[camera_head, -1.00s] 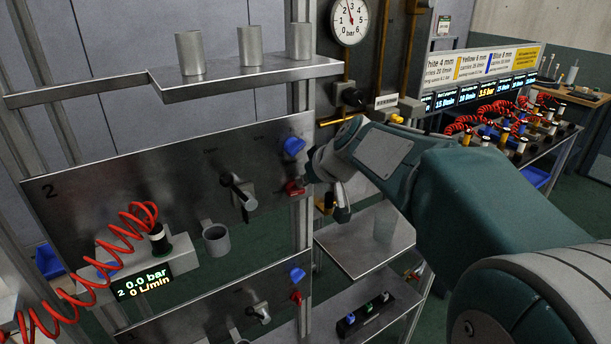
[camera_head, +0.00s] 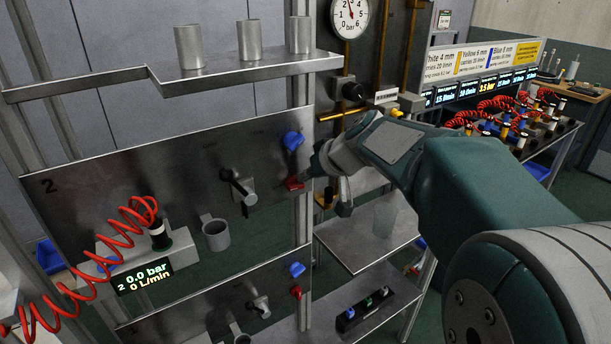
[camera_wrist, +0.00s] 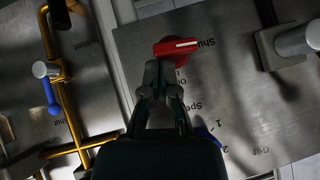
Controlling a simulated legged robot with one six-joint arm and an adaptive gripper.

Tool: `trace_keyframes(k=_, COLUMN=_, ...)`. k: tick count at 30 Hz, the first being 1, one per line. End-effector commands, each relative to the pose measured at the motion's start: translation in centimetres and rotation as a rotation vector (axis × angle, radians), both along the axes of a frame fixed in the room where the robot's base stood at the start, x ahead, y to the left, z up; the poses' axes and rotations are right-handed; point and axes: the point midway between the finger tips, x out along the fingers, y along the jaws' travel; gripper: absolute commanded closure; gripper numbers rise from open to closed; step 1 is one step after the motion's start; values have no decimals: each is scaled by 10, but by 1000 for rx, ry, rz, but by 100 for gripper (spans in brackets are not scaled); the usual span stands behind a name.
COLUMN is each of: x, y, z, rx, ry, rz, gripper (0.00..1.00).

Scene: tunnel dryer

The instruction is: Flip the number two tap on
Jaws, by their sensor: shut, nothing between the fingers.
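The panel marked 2 (camera_head: 85,225) carries a red tap (camera_head: 292,184) at its right edge, below a blue knob (camera_head: 292,141). In the wrist view the red tap (camera_wrist: 176,48) has a white line along its handle and a partly readable label starting "Shu". My gripper (camera_wrist: 162,78) is shut and empty, its tips right at the red tap's near side; I cannot tell whether they touch. In the head view my gripper (camera_head: 314,170) is just right of the tap. The gripper partly hides the blue knob (camera_wrist: 208,136) in the wrist view. The panel display (camera_head: 145,277) reads 0.0 bar and 0 L/min.
A black lever (camera_head: 238,190) and a grey cup (camera_head: 215,234) stick out from the panel's middle. A shelf (camera_head: 245,72) with metal cups runs above. A similar panel (camera_head: 220,305) lies below. Brass pipes (camera_wrist: 68,110) stand beside the panel in the wrist view.

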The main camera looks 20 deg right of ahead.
Motion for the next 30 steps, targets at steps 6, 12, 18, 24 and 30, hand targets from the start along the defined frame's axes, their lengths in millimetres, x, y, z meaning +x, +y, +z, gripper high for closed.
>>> trace_keyframes(k=6, x=1, y=-1, z=-1, rx=47, ry=16, rz=0, gripper=100)
trace_keyframes(k=12, x=1, y=-3, z=-3, rx=94, ry=32, rz=0, gripper=100)
trace_keyframes(k=18, x=2, y=-5, z=-6, rx=180, ry=61, rz=-2, gripper=100)
trace_keyframes(k=24, x=2, y=-7, z=-8, rx=286, ry=95, rz=-1, gripper=100)
trace_keyframes(k=30, x=3, y=-8, z=-11, rx=380, ry=124, rz=-1, gripper=100)
